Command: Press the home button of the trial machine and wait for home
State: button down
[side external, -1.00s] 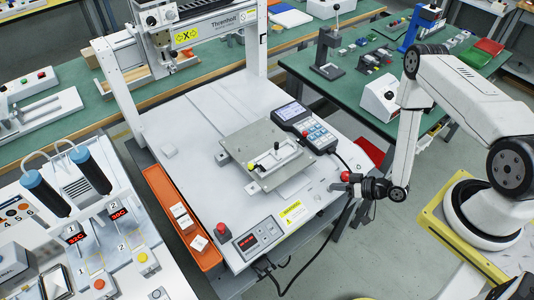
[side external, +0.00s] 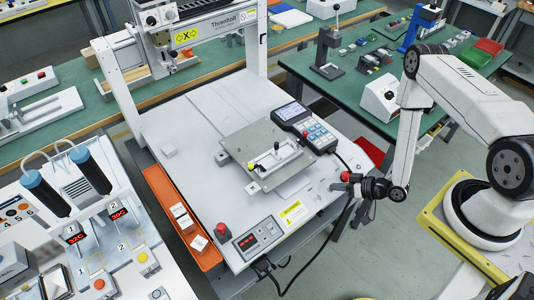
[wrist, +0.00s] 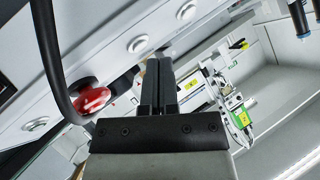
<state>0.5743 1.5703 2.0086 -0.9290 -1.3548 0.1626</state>
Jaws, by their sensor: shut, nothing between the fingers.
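The trial machine is a white gantry machine whose bed (side external: 190,185) fills the middle of the side view. A front panel (side external: 258,238) carries a small red-lit display and buttons, too small to read. A hand-held pendant (side external: 306,127) with a screen, blue keys and a red knob lies on the bed at the right. I cannot tell which button is home. My gripper (side external: 341,187) is shut and empty beside the bed's right front edge. In the wrist view its fingers (wrist: 158,85) are together. A red knob (wrist: 92,98) is just left of them, with no visible contact.
A fixture plate (side external: 250,143) with levers sits on the bed. An orange tray (side external: 165,195) with white blocks is at the bed's left. A red button (side external: 221,230) stands left of the panel. A black cable (wrist: 55,65) runs close to my fingers.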

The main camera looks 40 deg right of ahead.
jog(key=shift+w+f, duration=0.25)
jog(key=shift+f, duration=0.35)
dwell(0.9)
jog(key=shift+r, duration=0.2)
jog(key=shift+s+r, duration=0.25)
jog(key=shift+r, duration=0.15)
dwell(0.4)
notch_tip(320, 180, up, 6)
jog(key=s, duration=0.2)
jog(key=shift+f, duration=0.15)
dwell(0.4)
notch_tip(320, 180, up, 11)
dwell(1.1)
jog(key=shift+f, duration=0.1)
